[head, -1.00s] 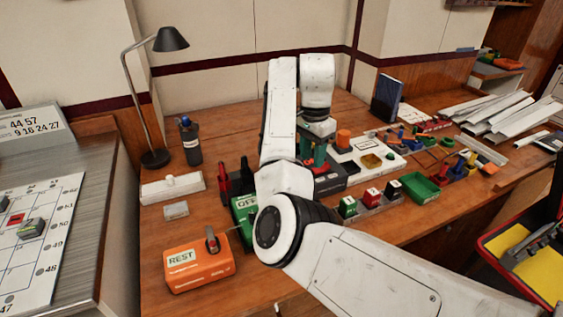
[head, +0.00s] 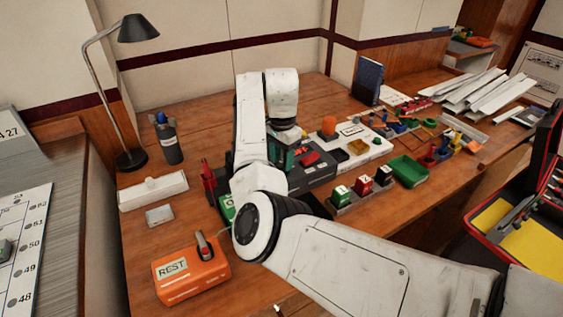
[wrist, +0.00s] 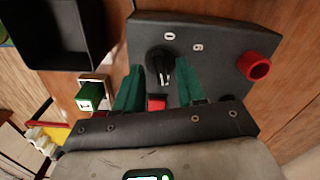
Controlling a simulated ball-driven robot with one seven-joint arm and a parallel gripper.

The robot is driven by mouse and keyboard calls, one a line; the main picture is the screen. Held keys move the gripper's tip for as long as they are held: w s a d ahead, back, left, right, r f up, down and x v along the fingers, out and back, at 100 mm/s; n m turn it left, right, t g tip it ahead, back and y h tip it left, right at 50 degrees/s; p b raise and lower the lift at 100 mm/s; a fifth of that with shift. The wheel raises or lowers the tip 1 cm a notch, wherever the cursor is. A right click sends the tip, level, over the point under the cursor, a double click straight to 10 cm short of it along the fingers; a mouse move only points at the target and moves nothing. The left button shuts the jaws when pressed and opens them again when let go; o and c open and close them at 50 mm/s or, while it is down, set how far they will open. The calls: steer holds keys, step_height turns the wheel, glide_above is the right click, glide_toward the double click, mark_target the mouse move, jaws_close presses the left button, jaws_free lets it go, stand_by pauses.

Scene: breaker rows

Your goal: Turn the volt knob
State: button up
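A dark panel (wrist: 205,40) fills the upper part of the wrist view. On it is a black knob (wrist: 160,65) with a pale pointer mark, and the figures 0 and what looks like 9 or 6 beside it. No word "volt" is readable. My gripper (wrist: 160,88) has green fingers spread apart, with the knob just past their tips, in the gap between them. I see no finger closed on it. In the head view my gripper (head: 283,160) hangs over the dark panel (head: 318,174), and my arm hides the knob.
A red round part (wrist: 254,66) stands on the panel's right edge. A red block (wrist: 156,104) shows between the fingers. Green and red blocks (head: 363,186) and a green tray (head: 408,170) are right of the panel. An orange REST box (head: 190,272) is at front left.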

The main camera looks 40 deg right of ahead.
steer(key=shift+f, duration=0.8)
steer(key=shift+c, duration=0.2)
jaws_close()
